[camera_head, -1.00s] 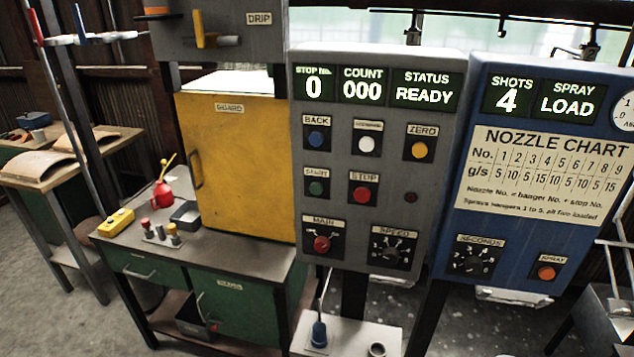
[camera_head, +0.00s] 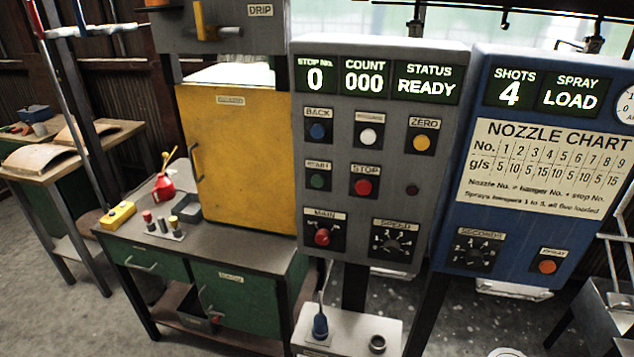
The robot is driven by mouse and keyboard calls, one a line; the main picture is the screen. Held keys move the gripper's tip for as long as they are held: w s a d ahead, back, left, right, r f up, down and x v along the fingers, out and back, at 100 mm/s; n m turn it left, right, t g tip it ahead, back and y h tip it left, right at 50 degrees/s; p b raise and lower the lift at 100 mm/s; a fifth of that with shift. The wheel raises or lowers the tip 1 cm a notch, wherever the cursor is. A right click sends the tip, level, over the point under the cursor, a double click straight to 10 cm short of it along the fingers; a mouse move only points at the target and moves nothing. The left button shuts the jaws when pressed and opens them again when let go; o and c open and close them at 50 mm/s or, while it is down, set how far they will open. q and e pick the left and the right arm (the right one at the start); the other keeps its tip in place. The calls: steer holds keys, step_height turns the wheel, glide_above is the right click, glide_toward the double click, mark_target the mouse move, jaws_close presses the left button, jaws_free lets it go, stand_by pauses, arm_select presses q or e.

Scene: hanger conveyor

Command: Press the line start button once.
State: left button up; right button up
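The line start button is the green button (camera_head: 317,180) under the START label on the grey control panel (camera_head: 345,255). The red STOP button (camera_head: 363,187) is to its right and the blue BACK button (camera_head: 318,131) is above it. The panel display (camera_head: 378,79) reads stop number 0, count 000, status READY. The red MAIN switch (camera_head: 322,237) and the black SPEED dial (camera_head: 392,243) are lower on the panel. Neither of my grippers shows in the head view, and nothing covers the green button.
A blue panel (camera_head: 515,220) with a nozzle chart stands close on the right. A yellow guard (camera_head: 240,160) stands on the bench (camera_head: 215,245) at the left. A small white stand (camera_head: 350,328) with a blue-based item (camera_head: 320,326) is below the grey panel.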

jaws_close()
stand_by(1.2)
